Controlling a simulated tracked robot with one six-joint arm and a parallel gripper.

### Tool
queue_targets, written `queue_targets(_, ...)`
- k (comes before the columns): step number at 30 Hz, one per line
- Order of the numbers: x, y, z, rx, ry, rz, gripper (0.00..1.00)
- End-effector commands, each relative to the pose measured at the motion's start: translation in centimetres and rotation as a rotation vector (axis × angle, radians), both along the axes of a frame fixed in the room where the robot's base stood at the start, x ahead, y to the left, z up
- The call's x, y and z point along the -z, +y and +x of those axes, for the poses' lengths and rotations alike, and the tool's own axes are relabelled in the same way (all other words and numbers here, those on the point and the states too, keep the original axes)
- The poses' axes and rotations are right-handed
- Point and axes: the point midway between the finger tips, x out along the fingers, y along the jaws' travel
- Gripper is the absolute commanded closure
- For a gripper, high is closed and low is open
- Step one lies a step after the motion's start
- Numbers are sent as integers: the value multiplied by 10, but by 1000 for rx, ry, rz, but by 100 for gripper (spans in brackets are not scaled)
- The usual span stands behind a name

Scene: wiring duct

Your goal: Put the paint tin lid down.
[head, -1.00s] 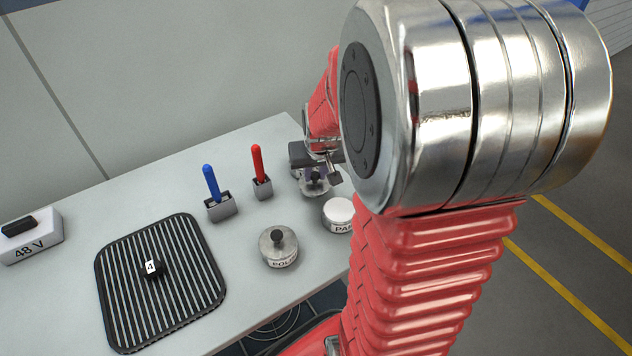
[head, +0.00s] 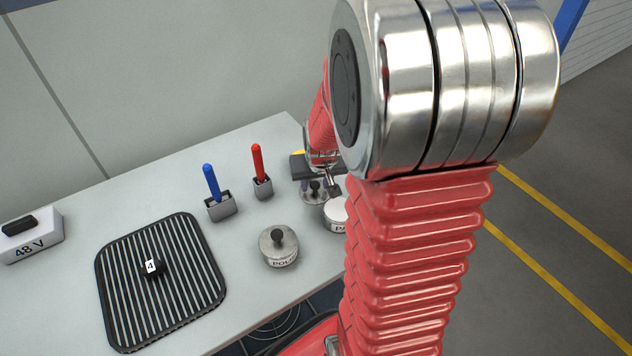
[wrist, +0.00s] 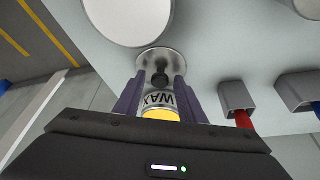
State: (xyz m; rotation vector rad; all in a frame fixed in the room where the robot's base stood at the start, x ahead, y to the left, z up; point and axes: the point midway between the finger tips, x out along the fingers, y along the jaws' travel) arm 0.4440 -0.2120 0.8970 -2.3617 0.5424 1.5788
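The paint tin lid is a small silver disc with a dark knob (head: 315,194). It appears to lie flat on the bench, beside the open paint tin (head: 336,217) with its white top. In the wrist view the lid (wrist: 174,58) is at my fingertips. My gripper (wrist: 161,80) has its two purple fingers either side of the knob, with a narrow gap visible on both sides, so it looks open. In the head view my gripper (head: 318,187) is partly hidden by my arm. Contact under the lid cannot be seen clearly.
A WAX tin (wrist: 160,98) with a yellow top stands between and behind my fingers in the wrist view. A lidded POLISH tin (head: 279,258) stands nearer. Blue (head: 212,183) and red (head: 257,160) handled tools stand in grey holders. A ribbed black mat (head: 190,285) lies left.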

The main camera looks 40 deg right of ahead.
Motion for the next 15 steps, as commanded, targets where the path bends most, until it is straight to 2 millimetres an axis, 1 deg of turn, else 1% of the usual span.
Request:
queue_targets(8, 0, 0, 0, 0, 0, 0, 61)
queue_targets(15, -10, 1, -2, 0, -2, -1, 61)
